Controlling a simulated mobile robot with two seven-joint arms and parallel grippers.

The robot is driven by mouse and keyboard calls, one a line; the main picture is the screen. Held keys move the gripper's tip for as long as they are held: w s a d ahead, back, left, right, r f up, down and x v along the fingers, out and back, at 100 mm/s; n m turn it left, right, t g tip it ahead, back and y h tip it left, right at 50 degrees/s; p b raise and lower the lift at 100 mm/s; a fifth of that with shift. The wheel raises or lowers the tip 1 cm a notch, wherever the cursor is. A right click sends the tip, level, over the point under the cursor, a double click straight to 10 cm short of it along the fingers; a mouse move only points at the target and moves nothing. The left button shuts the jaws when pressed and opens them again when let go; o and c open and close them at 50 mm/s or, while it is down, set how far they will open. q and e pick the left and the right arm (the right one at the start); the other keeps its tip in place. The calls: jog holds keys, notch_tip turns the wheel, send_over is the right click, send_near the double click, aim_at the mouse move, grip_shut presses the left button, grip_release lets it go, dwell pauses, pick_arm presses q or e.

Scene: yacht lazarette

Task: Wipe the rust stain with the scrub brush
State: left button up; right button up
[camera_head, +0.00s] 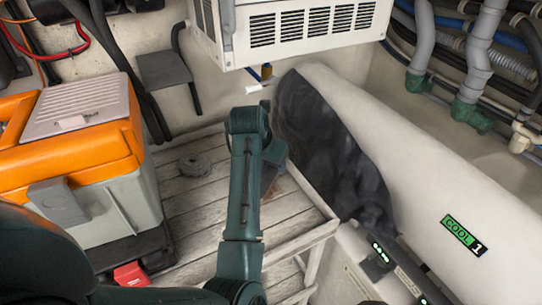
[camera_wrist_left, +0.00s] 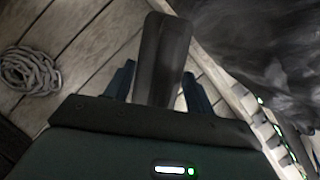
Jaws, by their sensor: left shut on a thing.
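My left gripper (camera_head: 273,155) is over the wooden slatted surface (camera_head: 200,205), beside the dark patch on the white casing. In the left wrist view, its two blue fingers (camera_wrist_left: 158,82) are shut on a dark, flat, elongated thing, seemingly the scrub brush (camera_wrist_left: 163,55). It points away from the wrist; its bristles do not show. A small reddish-brown patch (camera_head: 268,180) shows beside the gripper in the head view; I cannot tell whether it is the rust stain or part of something else. My right gripper is not in view.
A coiled grey rope (camera_head: 194,165) lies on the slats, also in the left wrist view (camera_wrist_left: 30,72). An orange and grey toolbox (camera_head: 80,145) stands left. A white vented unit (camera_head: 290,25) hangs above. A large white casing (camera_head: 430,165) and pipes (camera_head: 475,60) bound the right.

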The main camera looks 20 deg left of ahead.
pick_arm(q)
jog(key=f, duration=0.1)
jog(key=s+f+g, duration=0.1)
jog(key=f, duration=0.1)
jog(key=shift+s+a+f, duration=0.1)
jog(key=shift+s+f, duration=0.1)
jog(key=shift+c, duration=0.9)
jog(key=shift+w+a+r, duration=0.1)
jog(key=shift+w+a, duration=0.25)
jog(key=shift+a, duration=0.35)
jog(key=shift+w+a, duration=1.45)
jog(key=shift+a, duration=0.25)
jog(key=shift+r, duration=0.15)
jog(key=shift+w+r, duration=0.35)
jog(key=shift+r, duration=0.5)
notch_tip(320, 180, up, 4)
jog(key=shift+w+r, duration=0.15)
jog(key=shift+r, duration=0.05)
